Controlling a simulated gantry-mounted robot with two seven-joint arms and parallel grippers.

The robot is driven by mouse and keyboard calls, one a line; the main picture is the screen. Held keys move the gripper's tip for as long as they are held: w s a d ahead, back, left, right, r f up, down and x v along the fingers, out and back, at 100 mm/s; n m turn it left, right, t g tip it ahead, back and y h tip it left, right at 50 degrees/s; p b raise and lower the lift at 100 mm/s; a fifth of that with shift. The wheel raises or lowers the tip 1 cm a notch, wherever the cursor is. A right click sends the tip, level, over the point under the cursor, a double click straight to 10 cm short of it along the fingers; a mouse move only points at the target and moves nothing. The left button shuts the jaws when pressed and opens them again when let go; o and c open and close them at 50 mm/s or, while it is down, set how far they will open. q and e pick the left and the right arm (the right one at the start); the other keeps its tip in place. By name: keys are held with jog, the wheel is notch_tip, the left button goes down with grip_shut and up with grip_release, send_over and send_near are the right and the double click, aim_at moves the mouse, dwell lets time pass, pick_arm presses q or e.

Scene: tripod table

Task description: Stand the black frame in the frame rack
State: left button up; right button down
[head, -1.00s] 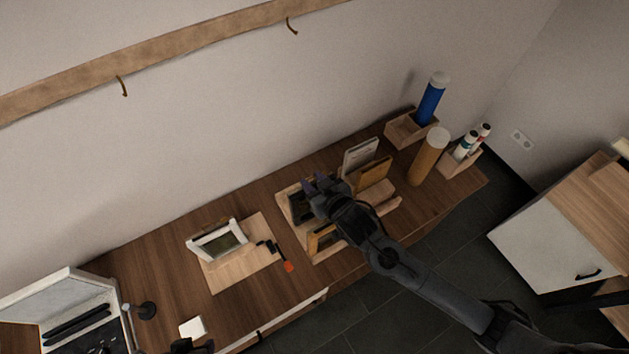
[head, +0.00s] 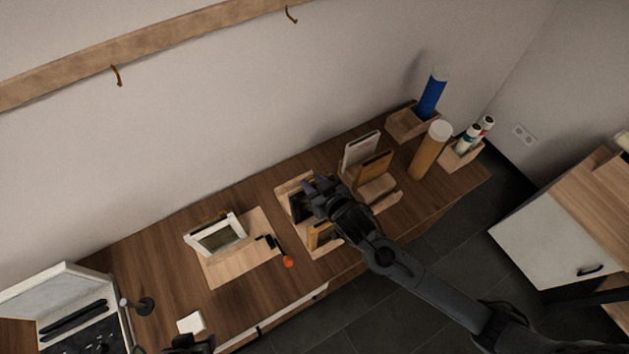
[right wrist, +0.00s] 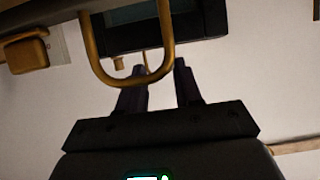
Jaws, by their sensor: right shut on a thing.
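The black frame (head: 299,208) is over the light wooden tray (head: 283,189) left of the rack, partly hidden by my right gripper. My right gripper (head: 318,188) is shut on it near its upper edge. In the right wrist view the dark frame (right wrist: 165,32) lies just beyond my fingertips (right wrist: 163,70), partly behind a brass-coloured loop (right wrist: 168,50). The wooden frame rack (head: 384,188), just right of my gripper, holds a white frame (head: 360,148) and a brown frame (head: 373,168). A dark part at the bottom edge looks like my left gripper (head: 190,343); its fingers are unclear.
A golden-brown frame (head: 320,235) is in the tray's front part. A white frame (head: 215,235) stands on a board to the left, beside an orange-tipped tool (head: 287,261). A tan tube (head: 431,150) and boxes with a blue tube (head: 431,95) and bottles (head: 468,139) stand right of the rack.

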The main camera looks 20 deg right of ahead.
jog(key=shift+f, duration=0.1)
dwell(0.3)
jog(key=c, duration=0.7)
grip_release()
jog(key=shift+s, duration=0.1)
jog(key=v, duration=1)
jog(key=shift+s, duration=0.3)
jog(key=shift+r, duration=0.2)
